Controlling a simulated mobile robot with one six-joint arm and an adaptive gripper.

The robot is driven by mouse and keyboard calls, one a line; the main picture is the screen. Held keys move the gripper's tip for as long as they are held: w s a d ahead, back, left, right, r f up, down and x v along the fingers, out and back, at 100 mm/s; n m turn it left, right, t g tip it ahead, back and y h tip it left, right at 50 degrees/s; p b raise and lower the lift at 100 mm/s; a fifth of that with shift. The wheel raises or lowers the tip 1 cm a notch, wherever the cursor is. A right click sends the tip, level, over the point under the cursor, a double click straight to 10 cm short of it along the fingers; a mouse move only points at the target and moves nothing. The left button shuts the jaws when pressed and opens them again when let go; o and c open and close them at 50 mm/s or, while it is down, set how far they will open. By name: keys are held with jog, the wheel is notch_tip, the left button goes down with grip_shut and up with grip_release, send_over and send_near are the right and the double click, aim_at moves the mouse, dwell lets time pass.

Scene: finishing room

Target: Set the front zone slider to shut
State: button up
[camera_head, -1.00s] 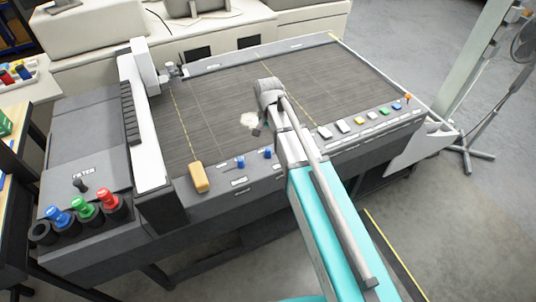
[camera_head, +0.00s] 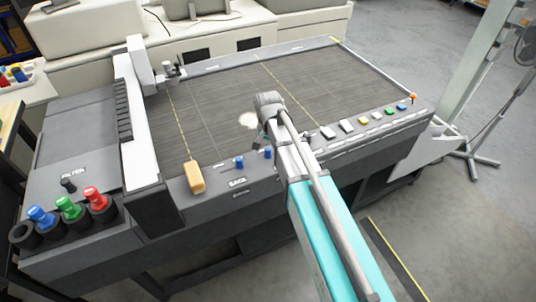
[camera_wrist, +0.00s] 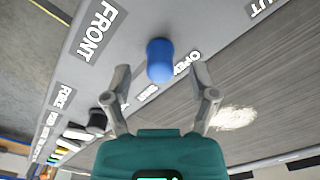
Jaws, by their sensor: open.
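In the wrist view a blue slider knob (camera_wrist: 160,62) stands between the fingertips of my open gripper (camera_wrist: 160,75), slightly ahead of them, and neither finger seems to touch it. The word FRONT (camera_wrist: 98,28) is printed on the grey panel beside it. The word OPEN (camera_wrist: 174,64) lies close to the knob, and a cut-off label ending in UT (camera_wrist: 266,7) is farther along to the upper right. In the head view two blue knobs, one left (camera_head: 239,162) and one right (camera_head: 267,154), stand on the front panel; my gripper is mostly hidden behind my arm there.
A dark knob (camera_wrist: 97,121) lies left of my left finger. A yellow block (camera_head: 195,177) sits on the bed's front edge. Coloured buttons (camera_head: 363,120) line the panel to the right. Red, green and blue capped items (camera_head: 70,207) stand in holders at left.

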jog(key=shift+f+b, duration=0.55)
jog(key=shift+f, duration=0.25)
grip_shut()
